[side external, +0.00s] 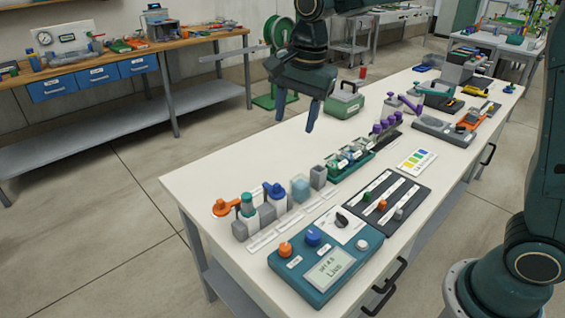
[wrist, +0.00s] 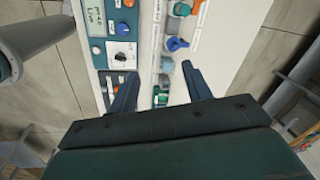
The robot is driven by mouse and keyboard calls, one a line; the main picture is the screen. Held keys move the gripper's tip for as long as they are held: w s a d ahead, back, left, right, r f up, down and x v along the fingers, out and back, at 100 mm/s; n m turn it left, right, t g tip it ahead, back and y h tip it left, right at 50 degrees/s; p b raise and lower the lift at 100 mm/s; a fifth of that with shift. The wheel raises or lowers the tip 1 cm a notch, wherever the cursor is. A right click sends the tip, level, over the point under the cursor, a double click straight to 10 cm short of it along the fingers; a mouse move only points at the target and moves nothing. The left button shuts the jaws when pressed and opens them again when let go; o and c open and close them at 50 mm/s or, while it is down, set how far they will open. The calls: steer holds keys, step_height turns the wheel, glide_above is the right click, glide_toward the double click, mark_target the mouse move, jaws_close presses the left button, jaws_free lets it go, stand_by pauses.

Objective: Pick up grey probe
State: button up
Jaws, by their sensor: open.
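My gripper (side external: 297,114) is open and empty, high above the far long edge of the white bench (side external: 225,172) in the side view. In the wrist view its two fingers (wrist: 159,71) are spread apart with nothing between them. I cannot make out a grey probe for certain in either view. A small grey block-like cup (side external: 318,177) stands in the bench row, beside a pale blue beaker (side external: 299,190). A grey slider knob (side external: 398,214) sits on a dark panel (side external: 379,228). Neither clearly looks like a probe.
A teal control box (side external: 326,270) stands at the near end. Bare bench lies left of the rack.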

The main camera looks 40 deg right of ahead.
mark_target(247, 195)
steer(key=w+a+f+m+g, duration=0.1)
steer(key=w+a+f+m, duration=0.5)
steer(key=w+f, duration=0.4)
steer(key=shift+a+f+m+g, duration=0.25)
steer(key=shift+f+m+g, duration=0.15)
steer(key=shift+f+m, duration=0.1)
steer(key=shift+f, duration=4.3)
steer(key=shift+s+f, duration=0.1)
steer(key=shift+f, duration=2.5)
steer(key=shift+c, duration=0.4)
jaws_close()
